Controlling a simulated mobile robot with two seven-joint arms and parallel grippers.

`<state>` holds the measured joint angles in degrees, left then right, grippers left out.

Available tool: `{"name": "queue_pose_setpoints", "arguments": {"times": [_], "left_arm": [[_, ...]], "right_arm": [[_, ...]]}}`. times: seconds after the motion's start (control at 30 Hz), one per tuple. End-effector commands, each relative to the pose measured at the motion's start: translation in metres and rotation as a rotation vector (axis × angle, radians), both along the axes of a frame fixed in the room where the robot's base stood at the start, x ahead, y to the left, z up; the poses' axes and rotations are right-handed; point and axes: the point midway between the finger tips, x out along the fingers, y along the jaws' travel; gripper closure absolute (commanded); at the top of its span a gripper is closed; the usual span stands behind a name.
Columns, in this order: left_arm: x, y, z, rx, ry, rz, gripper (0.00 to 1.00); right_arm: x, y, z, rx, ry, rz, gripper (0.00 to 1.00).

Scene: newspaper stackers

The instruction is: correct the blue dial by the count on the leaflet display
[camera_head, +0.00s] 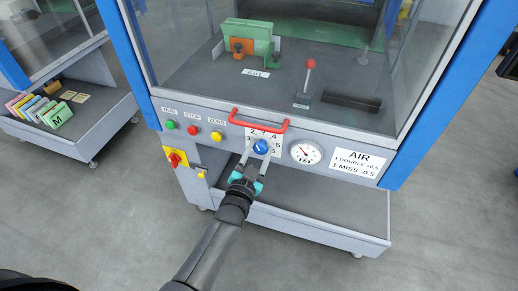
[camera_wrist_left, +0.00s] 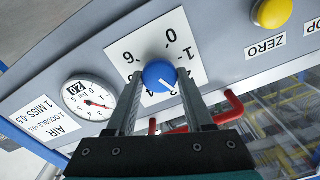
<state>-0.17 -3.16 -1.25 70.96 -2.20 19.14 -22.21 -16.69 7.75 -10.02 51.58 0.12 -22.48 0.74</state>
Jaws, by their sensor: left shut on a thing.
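The blue dial (camera_head: 261,147) sits on a white number card on the front panel of the machine. My left gripper (camera_head: 256,154) is shut on the dial, one finger on each side. In the left wrist view the dial (camera_wrist_left: 159,75) is between the fingertips (camera_wrist_left: 160,80), and its white pointer line slants toward the lower right of that picture. The exact number it meets is hard to read. Fingers hide part of the card (camera_wrist_left: 150,45). An air sign (camera_head: 358,163) reads 1 double +0.5, 1 miss -0.5. I cannot make out a leaflet display. My right gripper is not in view.
A red handle (camera_head: 258,121) is just above the dial. A round gauge (camera_head: 305,153) is at its right. Green, red and yellow (camera_head: 217,136) buttons and a red-yellow switch (camera_head: 176,158) are at the left. A cart (camera_head: 88,130) stands far left; grey floor is free between.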

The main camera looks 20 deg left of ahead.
Motion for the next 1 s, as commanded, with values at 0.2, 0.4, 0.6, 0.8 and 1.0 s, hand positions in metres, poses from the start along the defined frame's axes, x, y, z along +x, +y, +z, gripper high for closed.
{"name": "queue_pose_setpoints", "arguments": {"times": [0.2,0.4,0.6,0.8,1.0], "left_arm": [[-0.0003,-0.0004,-0.0010,0.024,0.001,0.000,1.00],[-0.0004,-0.0003,-0.0011,0.026,0.001,0.000,1.00],[-0.0004,-0.0003,-0.0011,0.024,0.001,0.000,0.40],[-0.0002,-0.0002,-0.0006,0.024,0.000,0.000,0.20],[-0.0002,-0.0002,-0.0003,0.024,0.000,0.000,0.20]], "right_arm": [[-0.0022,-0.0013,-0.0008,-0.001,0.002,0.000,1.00],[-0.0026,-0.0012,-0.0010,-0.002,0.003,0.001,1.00],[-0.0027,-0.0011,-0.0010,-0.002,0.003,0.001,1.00],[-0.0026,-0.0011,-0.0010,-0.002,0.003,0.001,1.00],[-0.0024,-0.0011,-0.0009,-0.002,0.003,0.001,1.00]]}}
